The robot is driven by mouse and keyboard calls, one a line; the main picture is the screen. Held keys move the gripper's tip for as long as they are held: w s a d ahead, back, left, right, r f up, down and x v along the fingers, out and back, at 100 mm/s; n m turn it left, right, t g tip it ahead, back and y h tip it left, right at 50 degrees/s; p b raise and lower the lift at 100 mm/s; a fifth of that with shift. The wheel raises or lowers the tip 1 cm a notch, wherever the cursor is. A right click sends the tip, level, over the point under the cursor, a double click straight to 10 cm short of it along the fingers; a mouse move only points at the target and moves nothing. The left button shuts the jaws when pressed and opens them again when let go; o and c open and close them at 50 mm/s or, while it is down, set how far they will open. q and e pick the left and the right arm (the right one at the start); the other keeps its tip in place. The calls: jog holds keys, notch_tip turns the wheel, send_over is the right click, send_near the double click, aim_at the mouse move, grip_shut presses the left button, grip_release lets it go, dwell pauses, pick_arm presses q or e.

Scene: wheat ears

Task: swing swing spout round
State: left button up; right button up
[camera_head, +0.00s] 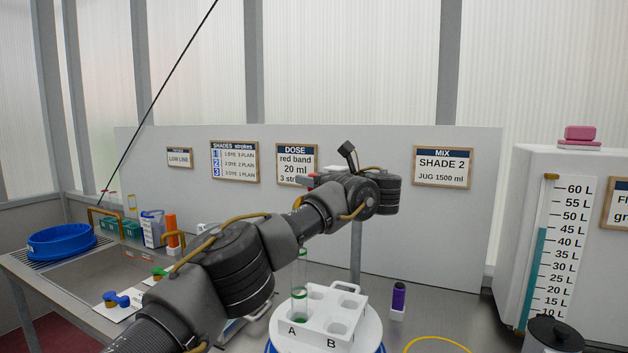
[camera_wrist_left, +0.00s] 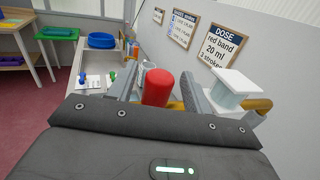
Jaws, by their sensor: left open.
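My left arm reaches across the middle of the head view, and its gripper (camera_head: 322,181) is up in front of the wall signs. In the left wrist view the gripper's (camera_wrist_left: 160,92) two fingers stand apart, with a red cylinder (camera_wrist_left: 157,86) showing between them. I cannot tell whether they touch it. A bit of red (camera_head: 312,180) also shows by the gripper in the head view. A grey upright post (camera_head: 355,252) rises below the wrist; its top is hidden by my arm. No spout can be made out clearly. My right gripper is not in view.
A white rack (camera_head: 338,325) marked A and B holds a green-banded glass tube (camera_head: 299,290). A white block (camera_wrist_left: 236,82) is right of the fingers. A blue basin (camera_head: 60,242) sits far left.

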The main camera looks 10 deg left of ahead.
pick_arm(q)
jog(key=b+v, duration=0.4)
jog(key=v, duration=0.6)
jog(key=shift+s+d, duration=0.25)
jog(key=shift+d, duration=0.1)
jog(key=shift+f, duration=0.15)
